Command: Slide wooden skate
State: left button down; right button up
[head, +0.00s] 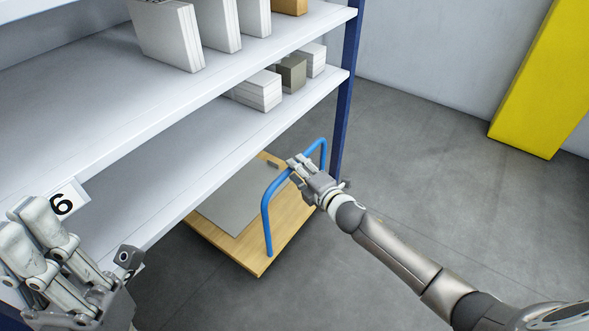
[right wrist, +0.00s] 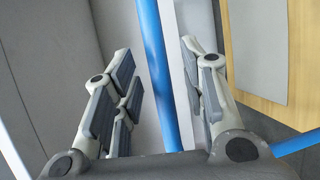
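The wooden skate (head: 261,266) is a low wooden platform with a grey mat (head: 240,199) and a blue tubular handle (head: 266,217). It stands on the floor, partly under the lower shelf. My right gripper (head: 301,165) is at the top bar of the handle. In the right wrist view the blue bar (right wrist: 156,70) runs between the spread fingers of this gripper (right wrist: 160,95), with gaps on both sides. The wood also shows at the right of that view (right wrist: 262,112). My left gripper (head: 95,245) is at the lower left, fingers apart and empty.
A white shelf unit (head: 190,110) with a blue post (head: 347,90) carries white paper stacks (head: 258,90) and boxes above the skate. A label with a 6 (head: 62,205) is on its lower left. Grey floor (head: 420,170) is clear at right, before a yellow column (head: 535,85).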

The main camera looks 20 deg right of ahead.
jog(key=shift+b+x, duration=0.35)
jog(key=shift+x, duration=1.05)
grip_shut()
